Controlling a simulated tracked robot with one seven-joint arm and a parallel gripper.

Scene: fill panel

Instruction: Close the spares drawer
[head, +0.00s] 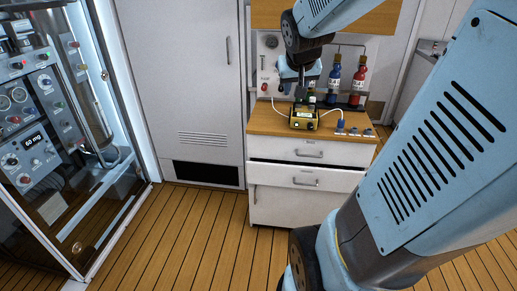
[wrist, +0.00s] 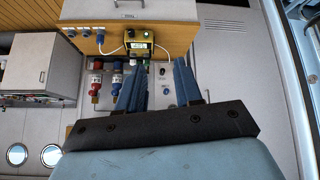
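The white drawer cabinet (head: 275,205) with a wooden top stands at the middle right in the head view. Its upper drawer (head: 285,148) looks shut. The drawer below it (head: 275,173) stands partly out, with a dark gap above its front and a bar handle (head: 305,183). I see no label telling which is the spares drawer. My gripper (head: 301,82) is above the back of the cabinet top, away from both drawers. In the wrist view its blue fingers (wrist: 160,68) are apart with nothing held between them. One drawer front with a handle (wrist: 126,16) shows at that view's top edge.
A yellow device (head: 303,117) with a cable sits on the cabinet top, near blue connectors (head: 353,131). Blue (head: 333,80) and red (head: 358,82) bottles stand behind. A glazed equipment cabinet (head: 75,140) is at left. The wooden floor (head: 190,235) before the drawers is clear.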

